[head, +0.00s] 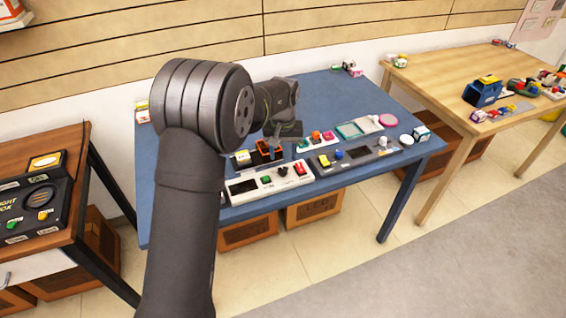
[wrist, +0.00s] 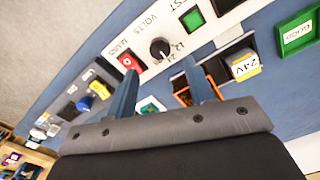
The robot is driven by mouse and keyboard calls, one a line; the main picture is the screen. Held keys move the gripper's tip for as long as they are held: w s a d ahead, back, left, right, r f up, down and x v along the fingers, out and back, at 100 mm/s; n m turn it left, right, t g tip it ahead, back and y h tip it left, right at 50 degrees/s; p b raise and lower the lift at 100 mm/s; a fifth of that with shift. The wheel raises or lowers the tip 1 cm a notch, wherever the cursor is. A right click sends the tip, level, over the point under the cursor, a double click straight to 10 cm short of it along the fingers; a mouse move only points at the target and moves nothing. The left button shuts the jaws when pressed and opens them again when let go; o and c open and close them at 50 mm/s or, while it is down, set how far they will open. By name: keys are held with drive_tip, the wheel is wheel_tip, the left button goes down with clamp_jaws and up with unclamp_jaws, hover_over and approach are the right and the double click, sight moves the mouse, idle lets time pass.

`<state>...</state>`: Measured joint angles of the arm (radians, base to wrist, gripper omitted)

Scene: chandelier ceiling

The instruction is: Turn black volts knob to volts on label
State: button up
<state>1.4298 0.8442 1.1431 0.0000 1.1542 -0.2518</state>
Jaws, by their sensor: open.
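The black volts knob (wrist: 160,48) sits on a white panel (wrist: 176,24) in the wrist view, below the printed word VOLTS. Small markings beside the knob are too small to read surely. A light mark shows on the knob, but its exact pointing is unclear. My gripper (wrist: 160,70) is open and empty, its two blue-grey fingers spread on either side of the knob in the picture. I cannot tell its height above the panel. In the head view my gripper (head: 287,131) is over the blue table, behind the white panel (head: 240,190).
A red switch (wrist: 129,62) and a green button (wrist: 192,19) flank the knob. An orange holder (head: 268,149) and a yellow-white 24V block (wrist: 243,66) stand close by. A grey panel (head: 350,152) lies to the right in the head view. The blue table's (head: 215,150) back is mostly clear.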

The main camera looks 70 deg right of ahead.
sight(283, 169)
wheel_tip(283, 169, up, 11)
drive_tip(key=shift+r, duration=0.2)
idle(0.3)
wheel_tip(283, 169, down, 18)
drive_tip(key=shift+r, duration=0.25)
idle(0.3)
drive_tip(key=shift+r, duration=0.1)
